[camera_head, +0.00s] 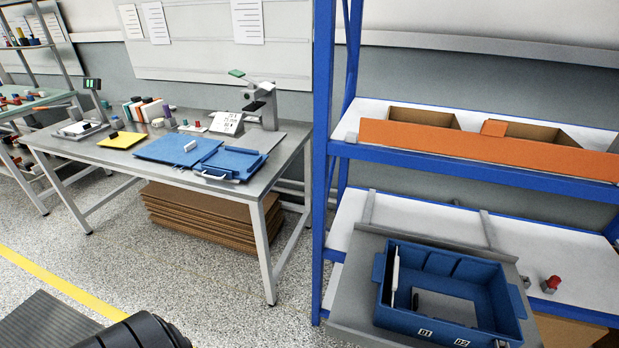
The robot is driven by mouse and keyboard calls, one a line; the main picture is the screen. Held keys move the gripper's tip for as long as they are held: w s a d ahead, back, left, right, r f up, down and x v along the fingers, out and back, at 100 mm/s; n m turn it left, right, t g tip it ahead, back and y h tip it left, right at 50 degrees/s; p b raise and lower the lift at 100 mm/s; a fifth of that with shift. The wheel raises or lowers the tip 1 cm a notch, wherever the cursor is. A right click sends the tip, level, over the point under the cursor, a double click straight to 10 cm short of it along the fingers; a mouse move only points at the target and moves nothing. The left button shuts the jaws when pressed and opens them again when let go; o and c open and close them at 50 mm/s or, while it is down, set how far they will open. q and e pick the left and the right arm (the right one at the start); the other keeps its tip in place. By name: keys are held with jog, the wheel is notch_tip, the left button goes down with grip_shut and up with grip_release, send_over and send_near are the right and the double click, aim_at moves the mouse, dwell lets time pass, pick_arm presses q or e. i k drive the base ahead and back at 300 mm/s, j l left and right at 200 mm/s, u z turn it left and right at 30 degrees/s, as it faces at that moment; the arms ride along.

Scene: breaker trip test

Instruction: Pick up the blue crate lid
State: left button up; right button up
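A blue lid-like panel (232,160) with a raised rim and a pale handle at its front edge lies on the grey workbench, near its right end. A flat blue sheet (160,150) lies beside it on the left, with a small white block (190,146) on it. The blue crate (445,341) stands uncovered at the lower right, with dividers along its far side and labels on its front wall. Neither gripper shows. A dark rounded part at the bottom left edge looks like part of my arm, but I cannot tell which.
The workbench (275,150) also bears a yellow sheet (122,140), a scale (80,130), binders and a grey stand (265,106). Flat cardboard (200,218) is stacked beneath. A blue rack post (322,150) stands between bench and crate. The floor before the bench is clear.

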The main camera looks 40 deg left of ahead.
aim_at(178, 146)
jog(key=u, duration=2.15)
jog(key=z, duration=0.25)
jog(key=i+j+z, duration=0.4)
jog(key=j, duration=0.15)
jog(key=i+j+z, duration=0.2)
jog(key=j+z, duration=0.2)
jog(key=j, duration=0.25)
jog(key=i+j+z, duration=0.2)
jog(key=j, duration=0.15)
